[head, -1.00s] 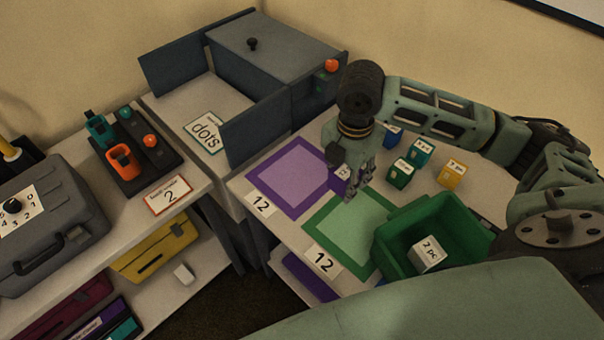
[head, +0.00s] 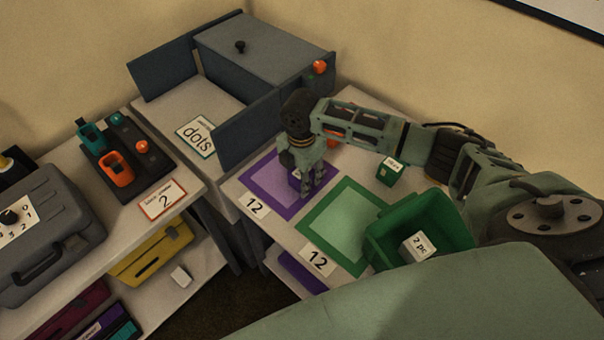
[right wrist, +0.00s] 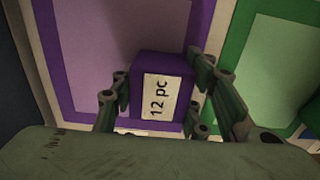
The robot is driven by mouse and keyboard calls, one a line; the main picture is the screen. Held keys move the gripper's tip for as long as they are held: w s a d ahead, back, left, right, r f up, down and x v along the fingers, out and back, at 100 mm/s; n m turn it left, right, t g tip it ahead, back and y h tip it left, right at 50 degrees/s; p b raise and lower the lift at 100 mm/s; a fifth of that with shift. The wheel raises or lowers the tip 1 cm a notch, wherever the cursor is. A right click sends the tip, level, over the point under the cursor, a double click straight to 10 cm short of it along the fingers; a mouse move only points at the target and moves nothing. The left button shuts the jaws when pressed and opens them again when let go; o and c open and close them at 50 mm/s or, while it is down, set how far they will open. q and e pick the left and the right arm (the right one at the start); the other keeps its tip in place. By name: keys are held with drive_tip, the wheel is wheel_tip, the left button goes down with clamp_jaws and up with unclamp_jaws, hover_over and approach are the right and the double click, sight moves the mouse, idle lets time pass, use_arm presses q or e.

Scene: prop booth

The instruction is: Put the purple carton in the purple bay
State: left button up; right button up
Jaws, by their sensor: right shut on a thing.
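The purple carton (right wrist: 160,84), labelled "12 pc", is between the fingers of my right gripper (right wrist: 165,105) in the right wrist view. My right gripper (head: 308,188) is shut on it. In the head view the carton (head: 294,181) is partly hidden by the fingers. The purple bay (head: 256,193) is a purple frame with a lighter middle, with a "12" card at its front. The carton is over the right part of the bay; whether it touches the surface I cannot tell. My left gripper is not in view.
A green bay (head: 332,246) lies to the right, with a green bin (head: 388,246) holding a white "2 pc" carton (head: 418,246) beside it. A green carton (head: 384,174) stands behind. A grey panel (head: 240,134) stands upright behind the purple bay.

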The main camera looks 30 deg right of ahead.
drive_tip(key=shift+f, duration=0.15)
drive_tip(key=o, duration=1.2)
wheel_tip(320, 180, up, 12)
drive_tip(key=shift+a+r+b, duration=0.1)
drive_tip(key=shift+r+b, duration=0.05)
drive_tip(key=shift+b, duration=0.5)
drive_tip(key=shift+s, duration=0.1)
